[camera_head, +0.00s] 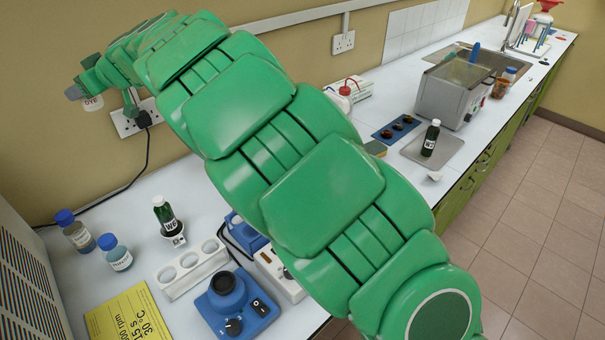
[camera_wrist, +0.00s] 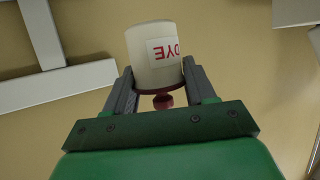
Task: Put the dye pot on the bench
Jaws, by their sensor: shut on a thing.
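The dye pot (camera_wrist: 150,58) is a whitish pot with a red "DYE" label, and a dark red rim and knob show at its near end in the wrist view. My gripper (camera_wrist: 155,88) is shut on it, with one grey finger on each side. In the head view the dye pot (camera_head: 93,103) is small at the far left, held up in front of the wall, clear of the bench. The white bench (camera_head: 150,200) runs along the wall below it. My green arm crosses the middle of the head view and hides part of the bench.
Two blue-capped bottles (camera_head: 118,255), a dark bottle (camera_head: 166,217), a white rack (camera_head: 192,266), a blue device (camera_head: 236,302) and a yellow card (camera_head: 130,318) stand on the near bench. Farther right are a metal bath (camera_head: 452,90) and another dark bottle (camera_head: 430,138). Bare bench shows left of the arm.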

